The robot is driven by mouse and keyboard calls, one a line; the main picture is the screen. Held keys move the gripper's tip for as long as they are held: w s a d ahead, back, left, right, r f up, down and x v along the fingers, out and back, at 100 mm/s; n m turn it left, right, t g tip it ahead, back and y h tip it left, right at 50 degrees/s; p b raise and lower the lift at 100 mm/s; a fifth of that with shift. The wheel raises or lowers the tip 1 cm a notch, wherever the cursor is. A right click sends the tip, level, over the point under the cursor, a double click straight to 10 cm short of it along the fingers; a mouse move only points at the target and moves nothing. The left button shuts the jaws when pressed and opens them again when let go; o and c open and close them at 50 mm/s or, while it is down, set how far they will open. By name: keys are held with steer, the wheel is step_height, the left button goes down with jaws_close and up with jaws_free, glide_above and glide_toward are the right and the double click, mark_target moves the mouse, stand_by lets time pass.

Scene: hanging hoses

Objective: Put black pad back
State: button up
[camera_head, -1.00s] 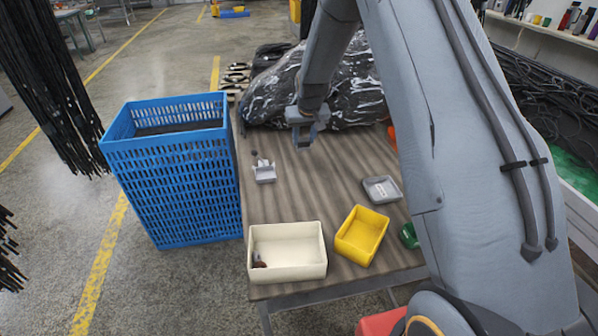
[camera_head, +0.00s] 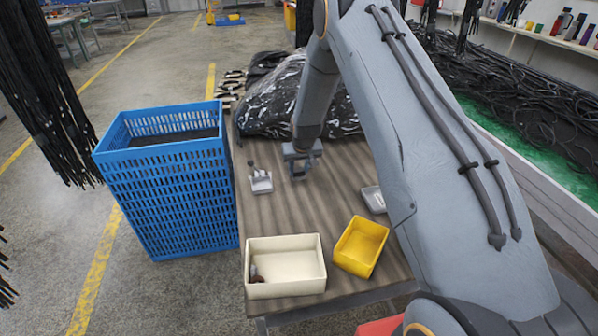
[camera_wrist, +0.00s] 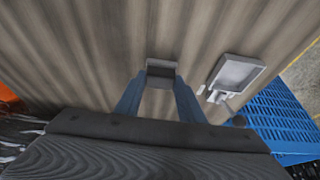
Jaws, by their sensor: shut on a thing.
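My gripper (camera_head: 299,174) is over the wooden table, to the right of a small light grey holder (camera_head: 260,184). In the wrist view its two blue-grey fingers (camera_wrist: 160,92) are shut on a small dark grey block-like pad (camera_wrist: 161,70) at their tips. The pad is hard to make out in the head view. The grey holder also shows in the wrist view (camera_wrist: 236,74), right of the pad and apart from it, with a small stem and dark knob beside it. I cannot tell whether the pad touches the table.
A cream bin (camera_head: 286,279) with a dark reddish item and a yellow bin (camera_head: 361,247) stand at the table's near edge. A grey tray (camera_head: 373,199) is partly behind my arm. A blue crate (camera_head: 165,190) stands left; wrapped black hoses (camera_head: 262,112) lie behind.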

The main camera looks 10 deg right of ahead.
steer(key=shift+f, duration=0.95)
steer(key=shift+f, duration=0.2)
steer(key=o, duration=1.1)
steer(key=shift+r, duration=0.2)
